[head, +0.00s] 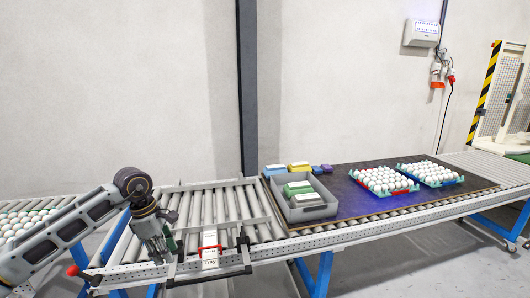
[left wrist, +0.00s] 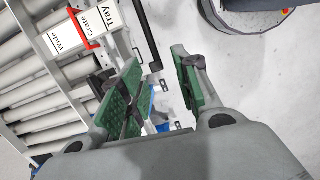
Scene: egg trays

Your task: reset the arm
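My left arm comes in from the left in the head view and bends down at a dark elbow joint. My left gripper (head: 166,246) points down over the front edge of the roller conveyor (head: 205,208), just left of the labelled sign (head: 209,250). In the left wrist view my left gripper (left wrist: 158,62) has its two green-padded fingers apart, with nothing between them. My right gripper is in neither view.
A grey crate (head: 312,213) with green and white boxes stands on a dark mat (head: 345,200). Two egg trays (head: 384,191) (head: 430,184) sit further right. Yellow, blue and purple boxes (head: 299,167) lie behind the crate. More eggs (head: 22,222) are at the far left. The rollers behind my gripper are clear.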

